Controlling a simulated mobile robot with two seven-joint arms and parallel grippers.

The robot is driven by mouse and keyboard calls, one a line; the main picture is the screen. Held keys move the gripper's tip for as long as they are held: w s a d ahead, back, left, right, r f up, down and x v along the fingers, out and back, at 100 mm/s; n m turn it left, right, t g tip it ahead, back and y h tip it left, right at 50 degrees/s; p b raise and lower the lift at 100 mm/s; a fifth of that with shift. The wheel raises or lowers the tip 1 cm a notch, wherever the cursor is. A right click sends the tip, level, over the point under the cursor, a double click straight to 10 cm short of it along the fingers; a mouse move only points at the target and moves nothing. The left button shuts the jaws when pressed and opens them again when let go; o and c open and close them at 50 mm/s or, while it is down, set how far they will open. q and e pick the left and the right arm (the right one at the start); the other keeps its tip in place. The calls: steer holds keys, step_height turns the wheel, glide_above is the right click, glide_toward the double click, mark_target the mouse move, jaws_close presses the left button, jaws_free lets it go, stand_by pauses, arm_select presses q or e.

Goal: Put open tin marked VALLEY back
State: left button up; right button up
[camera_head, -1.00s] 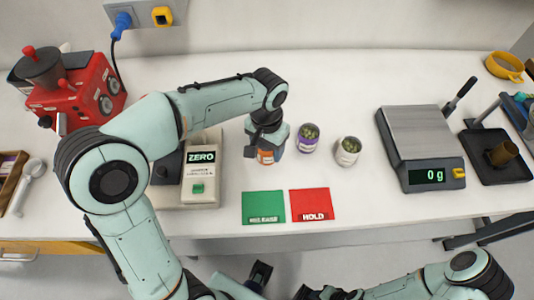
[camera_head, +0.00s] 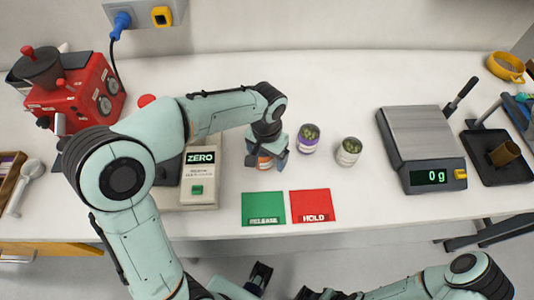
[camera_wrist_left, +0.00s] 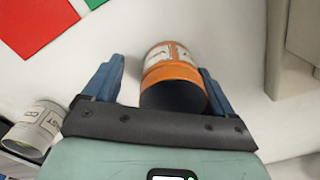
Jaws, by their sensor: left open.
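An orange tin with a pale label (camera_head: 265,162) stands on the white table, mostly hidden by my left gripper (camera_head: 268,148) in the head view. In the left wrist view the orange tin (camera_wrist_left: 173,67) lies between the two blue fingers of the left gripper (camera_wrist_left: 162,85), which are apart, with a gap beside the left finger. Its lettering is not readable, and its dark open end faces my wrist. A purple tin (camera_head: 308,139) and a white tin (camera_head: 348,151), both open with green contents, stand to its right. I cannot read VALLEY on any tin. My right gripper (camera_head: 328,293) is cut off at the bottom edge.
A green RELEASE mat (camera_head: 263,208) and a red HOLD mat (camera_head: 310,205) lie at the table's front. A grey device marked ZERO (camera_head: 199,172) stands close left. A scale (camera_head: 420,145) reading 0 g is at right. Free table lies behind the tins.

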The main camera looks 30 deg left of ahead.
arm_select(q)
step_height(320, 180, up, 12)
steer(key=p, duration=0.2)
steer(key=shift+r, duration=0.2)
stand_by(0.7)
